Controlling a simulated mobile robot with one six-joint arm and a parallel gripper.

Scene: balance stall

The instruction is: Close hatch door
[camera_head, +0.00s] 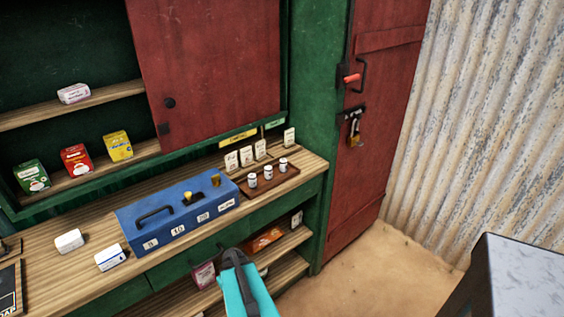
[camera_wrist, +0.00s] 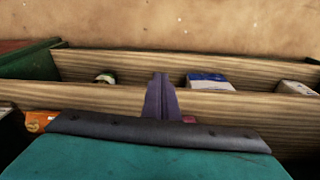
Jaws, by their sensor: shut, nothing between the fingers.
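A red wooden panel (camera_head: 215,60) with a dark round knob, which looks like the hatch door, covers the right part of the green-framed shelf opening in the head view. The left part of the opening is uncovered and shows its shelves. My gripper (camera_head: 232,257) is low in front of the counter, well below the panel and apart from it. Its fingers (camera_wrist: 160,97) are shut and empty in the wrist view, which looks down at lower shelves. The panel is not in the wrist view.
The counter (camera_head: 75,268) holds a blue box (camera_head: 178,208), small white boxes, and a brown tray with small bottles and cards. Cartons stand on the shelves. A tall red door (camera_head: 375,150) with a padlock is at right. A grey-topped block (camera_head: 525,275) stands front right.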

